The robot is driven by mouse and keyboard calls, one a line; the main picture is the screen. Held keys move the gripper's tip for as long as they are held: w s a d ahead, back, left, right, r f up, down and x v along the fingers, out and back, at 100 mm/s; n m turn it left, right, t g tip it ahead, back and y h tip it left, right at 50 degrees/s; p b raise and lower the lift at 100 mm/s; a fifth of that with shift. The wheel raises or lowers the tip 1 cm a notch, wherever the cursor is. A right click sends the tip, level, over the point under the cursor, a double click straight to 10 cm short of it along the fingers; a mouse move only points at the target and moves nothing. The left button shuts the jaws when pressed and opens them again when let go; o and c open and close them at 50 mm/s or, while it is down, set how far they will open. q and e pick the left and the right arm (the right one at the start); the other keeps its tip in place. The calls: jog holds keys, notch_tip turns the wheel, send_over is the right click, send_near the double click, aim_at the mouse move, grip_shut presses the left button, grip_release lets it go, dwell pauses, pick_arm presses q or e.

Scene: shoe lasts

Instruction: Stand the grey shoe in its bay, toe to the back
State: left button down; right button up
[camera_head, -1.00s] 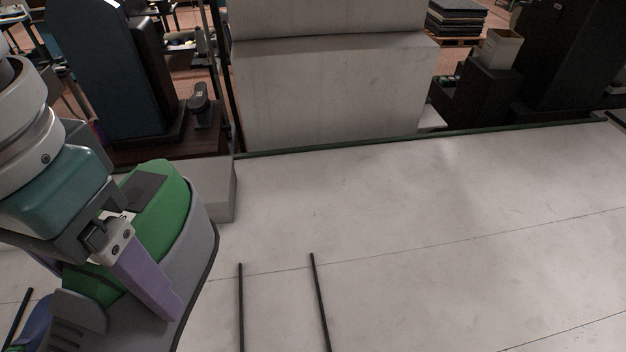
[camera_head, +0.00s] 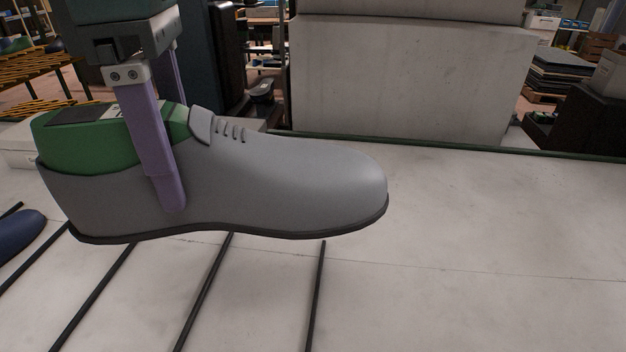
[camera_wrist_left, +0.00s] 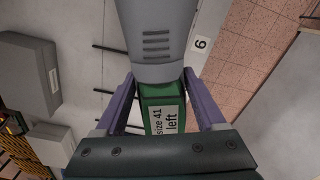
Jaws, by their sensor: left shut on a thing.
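The grey shoe (camera_head: 290,180) has a dark sole, laces and a green last (camera_head: 80,145) in its opening. My left gripper (camera_head: 165,170) is shut on it around the ankle part, one purple finger on each side. The shoe is about level, toe to the right in the head view, and appears raised over the table. In the left wrist view, the shoe (camera_wrist_left: 155,45) extends away from the fingers, and the last's label reads "size 41 left". Thin black strips (camera_head: 315,300) mark bays on the pale table; the shoe hides some far ends. My right gripper is out of view.
A blue shoe (camera_head: 22,232) lies at the left edge among the strips. A grey box (camera_wrist_left: 38,75) shows in the left wrist view, as does a plate marked 6 (camera_wrist_left: 201,44). The table (camera_head: 480,240) is clear on the right.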

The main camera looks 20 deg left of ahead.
pick_arm(q)
jog(key=shift+w+a+f+n+b, duration=0.1)
jog(key=shift+w+f+n+b, duration=0.35)
jog(key=shift+f+n+b, duration=3.2)
jog(key=shift+w+a+f+n+b, duration=0.15)
jog(key=shift+w+f+n+b, duration=0.65)
jog(key=shift+f, duration=5.4)
jog(key=shift+w+a+f+n+b, duration=0.15)
jog(key=shift+f+n+b, duration=2.5)
jog(key=shift+f, duration=2.3)
grip_release()
notch_tip(320, 180, up, 12)
